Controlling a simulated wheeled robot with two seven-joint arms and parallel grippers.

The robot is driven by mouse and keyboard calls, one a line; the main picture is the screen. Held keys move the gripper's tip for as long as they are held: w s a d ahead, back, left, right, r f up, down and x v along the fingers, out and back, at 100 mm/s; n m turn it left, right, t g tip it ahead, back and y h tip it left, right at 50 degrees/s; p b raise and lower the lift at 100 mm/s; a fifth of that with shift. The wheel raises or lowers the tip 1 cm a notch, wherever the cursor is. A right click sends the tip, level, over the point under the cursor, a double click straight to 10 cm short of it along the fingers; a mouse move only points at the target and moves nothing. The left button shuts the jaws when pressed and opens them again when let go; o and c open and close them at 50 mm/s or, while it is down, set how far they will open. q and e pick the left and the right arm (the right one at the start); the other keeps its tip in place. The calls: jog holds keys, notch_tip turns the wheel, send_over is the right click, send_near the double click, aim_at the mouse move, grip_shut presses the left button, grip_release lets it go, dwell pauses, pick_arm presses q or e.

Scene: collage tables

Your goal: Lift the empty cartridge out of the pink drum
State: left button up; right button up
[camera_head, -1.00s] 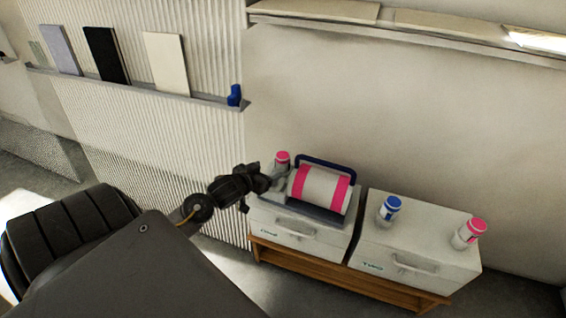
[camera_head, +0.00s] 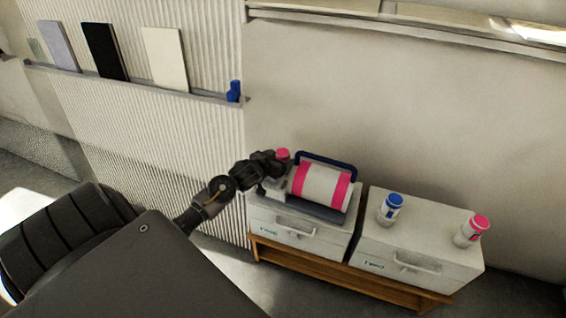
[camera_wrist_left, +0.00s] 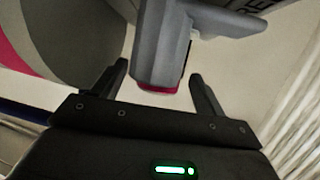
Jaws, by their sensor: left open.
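The pink drum (camera_head: 322,186) is a white roll with pink bands on the left white box, under a dark blue handle (camera_head: 327,159). A pink-capped cartridge (camera_head: 283,155) shows at the drum's left, partly hidden by my left gripper (camera_head: 282,166). In the left wrist view, my left gripper (camera_wrist_left: 160,80) is open. A grey part (camera_wrist_left: 162,45) reaches between or just beyond its fingers, with a small pink-red edge (camera_wrist_left: 158,90) below. I cannot tell whether anything touches the fingers. The drum's grey end (camera_wrist_left: 75,40) is at the left there. My right gripper is not in view.
A blue-capped bottle (camera_head: 390,208) and another pink-capped bottle (camera_head: 471,231) stand on the right white box (camera_head: 425,228). Both boxes rest on a wooden stand (camera_head: 330,272). The wall is close behind, and a ribbed panel (camera_head: 150,140) stands at the left.

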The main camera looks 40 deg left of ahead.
pick_arm(q)
jog(key=shift+x, duration=1.2)
jog(key=c, duration=1.1)
jog(key=shift+c, duration=0.2)
jog(key=shift+r, duration=0.1)
